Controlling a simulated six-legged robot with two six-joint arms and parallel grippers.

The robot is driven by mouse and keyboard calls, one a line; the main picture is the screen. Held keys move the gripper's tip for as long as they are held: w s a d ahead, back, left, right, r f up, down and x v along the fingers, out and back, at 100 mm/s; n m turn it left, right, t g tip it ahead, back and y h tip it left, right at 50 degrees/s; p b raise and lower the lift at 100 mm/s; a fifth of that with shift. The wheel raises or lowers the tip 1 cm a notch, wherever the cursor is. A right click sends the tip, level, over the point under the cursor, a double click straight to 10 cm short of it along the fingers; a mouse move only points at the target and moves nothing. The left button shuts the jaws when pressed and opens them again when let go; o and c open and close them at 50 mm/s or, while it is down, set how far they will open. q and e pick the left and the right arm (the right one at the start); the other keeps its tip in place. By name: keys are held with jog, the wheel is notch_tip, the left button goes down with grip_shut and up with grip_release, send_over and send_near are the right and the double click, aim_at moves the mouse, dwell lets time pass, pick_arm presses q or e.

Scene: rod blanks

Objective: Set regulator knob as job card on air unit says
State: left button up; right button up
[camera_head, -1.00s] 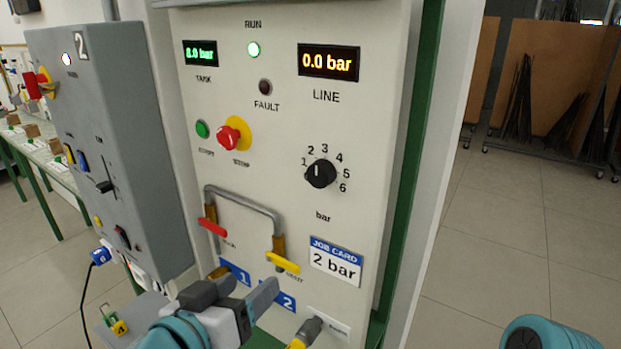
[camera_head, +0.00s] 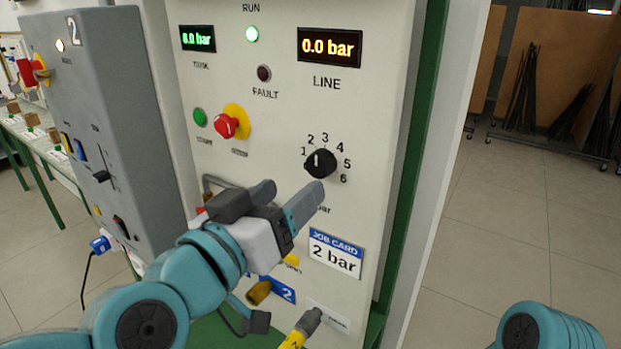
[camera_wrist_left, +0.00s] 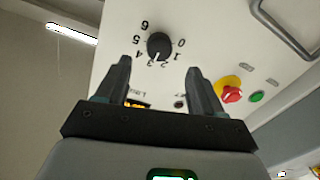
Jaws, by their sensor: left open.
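The black regulator knob (camera_head: 320,163) sits on the pale air unit panel (camera_head: 385,110), inside a printed bar scale. Its white mark points up, around 2 to 3; I cannot tell exactly where. The job card (camera_head: 336,254) below it reads 2 bar. My left gripper (camera_head: 290,192) is open and empty, with its fingertips below and left of the knob in the head view. In the left wrist view the knob (camera_wrist_left: 160,45) shows beyond and between the fingertips (camera_wrist_left: 158,64), apart from them. My right gripper is out of view.
The LINE display (camera_head: 329,47) reads 0.0 bar. A red stop button (camera_head: 226,126) and green button (camera_head: 200,117) are left of the knob. My left gripper partly hides the bent pipe (camera_head: 212,183). A grey box (camera_head: 95,130) stands left. The panel around the knob is clear.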

aim_at(317, 169)
pick_arm(q)
jog(key=x, duration=0.6)
jog(key=shift+w+d, duration=0.2)
jog(key=shift+w, duration=0.1)
jog(key=c, duration=1.1)
